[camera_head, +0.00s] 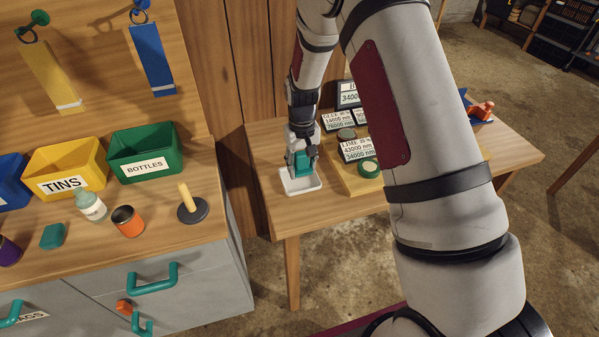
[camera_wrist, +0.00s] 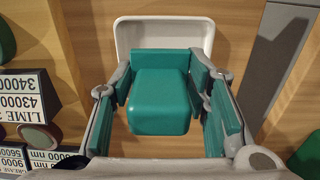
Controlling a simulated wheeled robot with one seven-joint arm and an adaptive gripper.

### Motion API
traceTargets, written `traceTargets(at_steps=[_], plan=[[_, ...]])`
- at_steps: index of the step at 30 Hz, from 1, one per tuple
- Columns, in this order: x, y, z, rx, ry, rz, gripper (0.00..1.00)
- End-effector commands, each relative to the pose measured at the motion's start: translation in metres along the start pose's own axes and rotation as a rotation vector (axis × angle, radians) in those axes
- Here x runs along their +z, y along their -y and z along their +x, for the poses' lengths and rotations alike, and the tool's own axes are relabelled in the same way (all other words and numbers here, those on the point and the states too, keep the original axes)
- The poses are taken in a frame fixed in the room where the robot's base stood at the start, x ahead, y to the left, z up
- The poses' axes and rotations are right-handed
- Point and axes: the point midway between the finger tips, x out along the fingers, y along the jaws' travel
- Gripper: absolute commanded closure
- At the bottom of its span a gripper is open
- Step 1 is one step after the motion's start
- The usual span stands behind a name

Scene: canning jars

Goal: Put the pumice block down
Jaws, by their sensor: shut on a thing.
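A teal block with rounded edges, which I take as the pumice block (camera_wrist: 160,100), is between the teal pads of my gripper (camera_wrist: 162,88). It also shows in the head view (camera_head: 302,167), under my wrist. My gripper (camera_head: 302,160) is shut on it and points down. A shallow white tray (camera_head: 301,186) lies on the wooden side table below; its raised rim (camera_wrist: 208,40) shows behind the block in the wrist view. The block overlaps the tray in both views. I cannot tell whether its underside touches the tray.
A wooden board (camera_head: 345,179) with label signs and round jars or lids stands right of the tray. Bare table lies left of the tray.

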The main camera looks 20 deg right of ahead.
Motion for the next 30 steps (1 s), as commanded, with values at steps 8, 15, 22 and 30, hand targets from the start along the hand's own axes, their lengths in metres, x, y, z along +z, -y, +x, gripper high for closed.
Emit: traceTargets(at_steps=[8,15,22,30], plan=[[-0.006,0.005,0.026,0.001,0.004,0.000,1.00],[-0.008,0.005,0.036,0.000,-0.001,0.000,1.00],[-0.008,0.005,0.038,0.000,0.000,0.000,1.00],[-0.008,0.005,0.040,0.000,0.000,0.000,0.38]])
